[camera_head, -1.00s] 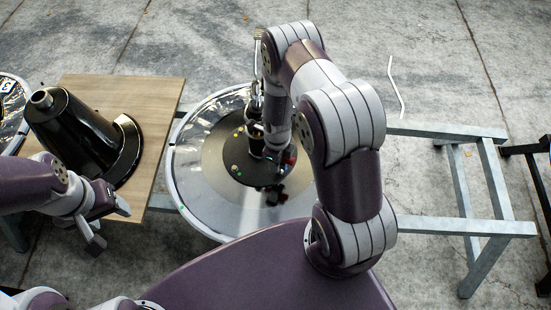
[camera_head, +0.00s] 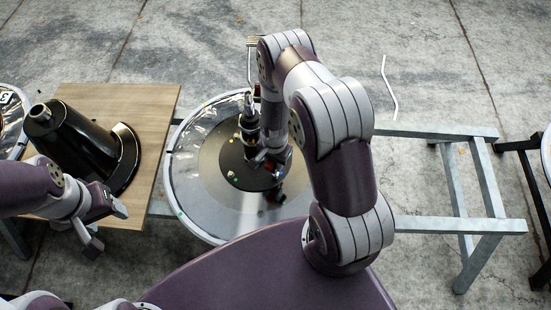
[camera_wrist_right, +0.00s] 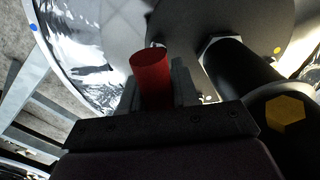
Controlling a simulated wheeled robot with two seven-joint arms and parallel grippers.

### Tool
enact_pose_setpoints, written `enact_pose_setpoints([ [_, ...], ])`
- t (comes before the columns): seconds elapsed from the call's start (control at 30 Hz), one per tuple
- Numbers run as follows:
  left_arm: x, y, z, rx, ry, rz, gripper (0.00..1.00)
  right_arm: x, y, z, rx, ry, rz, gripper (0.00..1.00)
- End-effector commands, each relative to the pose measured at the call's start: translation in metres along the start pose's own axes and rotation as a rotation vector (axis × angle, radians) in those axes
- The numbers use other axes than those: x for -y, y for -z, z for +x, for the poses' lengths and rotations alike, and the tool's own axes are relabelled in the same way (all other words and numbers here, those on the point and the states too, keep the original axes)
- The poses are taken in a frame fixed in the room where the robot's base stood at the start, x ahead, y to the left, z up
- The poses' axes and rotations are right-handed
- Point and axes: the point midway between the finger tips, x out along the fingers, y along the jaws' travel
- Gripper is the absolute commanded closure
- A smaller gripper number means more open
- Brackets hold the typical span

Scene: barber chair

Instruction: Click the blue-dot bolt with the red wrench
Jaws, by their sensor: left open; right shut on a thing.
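The red wrench (camera_wrist_right: 152,80) shows in the right wrist view as a red cylindrical end between the dark fingers of my right gripper (camera_wrist_right: 158,85), which is shut on it. In the head view my right gripper (camera_head: 265,158) is low over the black round plate (camera_head: 232,160) at the centre of the glossy disc (camera_head: 195,205). The wrench's working end is hidden. I cannot make out the blue-dot bolt. My left gripper (camera_head: 108,228) is open and empty.
A black cone-shaped base (camera_head: 75,140) lies on a wooden board (camera_head: 140,105) at left. A black post (camera_wrist_right: 235,65) stands near my right gripper. Blue marks (camera_wrist_right: 32,27) sit on the disc's rim. A grey metal frame (camera_head: 435,132) extends right.

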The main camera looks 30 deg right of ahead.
Motion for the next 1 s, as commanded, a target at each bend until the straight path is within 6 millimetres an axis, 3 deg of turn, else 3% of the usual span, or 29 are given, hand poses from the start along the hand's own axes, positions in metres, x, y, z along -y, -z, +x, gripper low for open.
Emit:
enact_pose_setpoints([
  [0.23,0.0000,0.0012,-0.0107,0.000,0.000,0.000,0.41,-0.0011,-0.0016,-0.0022,0.004,-0.003,-0.365,1.00],
  [0.33,0.0000,0.0013,-0.0104,0.000,0.000,0.000,0.41,-0.0013,-0.0016,-0.0004,0.004,-0.003,-0.433,1.00],
  [0.53,0.0000,0.0007,-0.0059,0.000,0.000,0.000,0.41,-0.0011,-0.0001,0.0009,0.003,-0.004,-0.099,1.00],
  [0.83,0.0000,0.0007,-0.0061,0.000,0.000,0.000,0.41,-0.0010,0.0004,0.0002,0.003,-0.004,-0.028,1.00],
  [1.0,0.0000,0.0005,-0.0048,0.000,0.000,0.000,0.41,-0.0007,0.0019,-0.0003,0.003,-0.003,0.248,1.00],
])
